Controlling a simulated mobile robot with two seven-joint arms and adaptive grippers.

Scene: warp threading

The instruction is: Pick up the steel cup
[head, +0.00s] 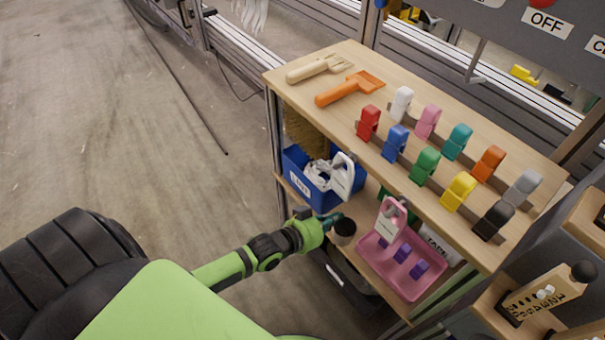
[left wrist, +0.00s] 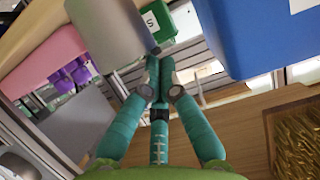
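The steel cup (head: 344,230) stands on the lower shelf in the head view, between the blue bin and the pink tray. Its dark mouth faces up. My left gripper (head: 332,220) reaches in from the left, with its teal fingertips at the cup's rim. In the left wrist view the cup (left wrist: 108,32) is a plain grey cylinder at the upper left. The gripper's fingertips (left wrist: 160,68) are close together beside its lower right edge. Whether they pinch the cup's wall is unclear. My right gripper is not in view.
A blue bin (head: 296,183) stands left of the cup, and a pink tray (head: 407,286) with purple pieces stands right of it. The wooden shelf top (head: 345,122) overhangs them, carrying coloured clips and two tools. A green box (left wrist: 155,20) shows beyond the fingertips.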

